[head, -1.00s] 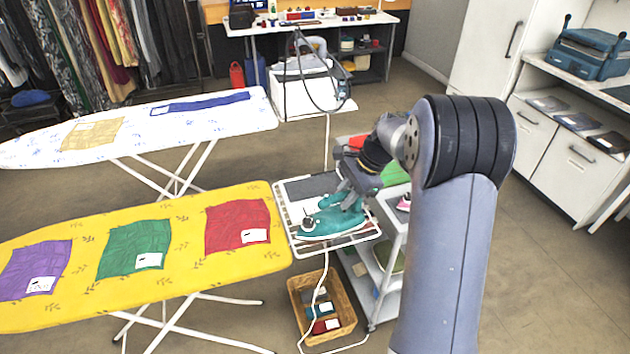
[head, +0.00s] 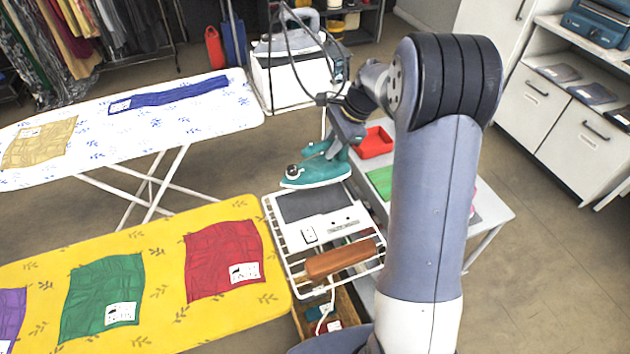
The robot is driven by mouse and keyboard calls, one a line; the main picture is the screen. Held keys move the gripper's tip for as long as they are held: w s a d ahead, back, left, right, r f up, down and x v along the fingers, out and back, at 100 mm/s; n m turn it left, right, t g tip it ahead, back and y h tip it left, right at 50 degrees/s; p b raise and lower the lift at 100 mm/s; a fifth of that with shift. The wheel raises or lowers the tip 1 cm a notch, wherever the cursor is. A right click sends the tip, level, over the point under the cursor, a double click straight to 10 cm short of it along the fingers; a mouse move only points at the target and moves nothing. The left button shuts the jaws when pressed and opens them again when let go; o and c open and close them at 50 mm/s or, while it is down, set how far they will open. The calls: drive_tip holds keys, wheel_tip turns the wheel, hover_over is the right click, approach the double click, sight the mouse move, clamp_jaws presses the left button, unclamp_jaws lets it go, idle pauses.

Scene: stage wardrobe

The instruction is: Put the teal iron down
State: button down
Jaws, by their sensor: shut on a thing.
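The teal iron (head: 316,174) is in my gripper (head: 336,150), beyond the far end of the yellow board's wire iron rest. My gripper is shut on it. The iron looks roughly level, soleplate down, and appears raised above the rest. The wire rest (head: 283,262) has a dark grey pad (head: 309,204) at its far end and a brown wooden-looking block (head: 341,259) at its near end. My arm hides part of the trolley to the right of the rest.
The yellow ironing board (head: 160,270) carries red, green and purple cloths. A white board (head: 190,130) lies behind it. A steam station (head: 290,75) with a looping hose stands beyond. A white trolley (head: 490,215) holds a red tray (head: 374,142). A basket (head: 345,300) sits below the rest.

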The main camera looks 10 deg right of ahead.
sight(329, 171)
wheel_tip(329, 171, down, 9)
drive_tip(key=shift+f+p, duration=0.2)
drive_tip(key=shift+p, duration=0.45)
drive_tip(key=shift+f, duration=0.2)
drive_tip(key=c, duration=1.2)
unclamp_jaws()
drive_tip(key=shift+s, duration=0.1)
drive_tip(key=shift+c, duration=0.2)
drive_tip(key=b+v, duration=0.1)
drive_tip(key=v, duration=1.1)
drive_tip(key=shift+r, duration=0.15)
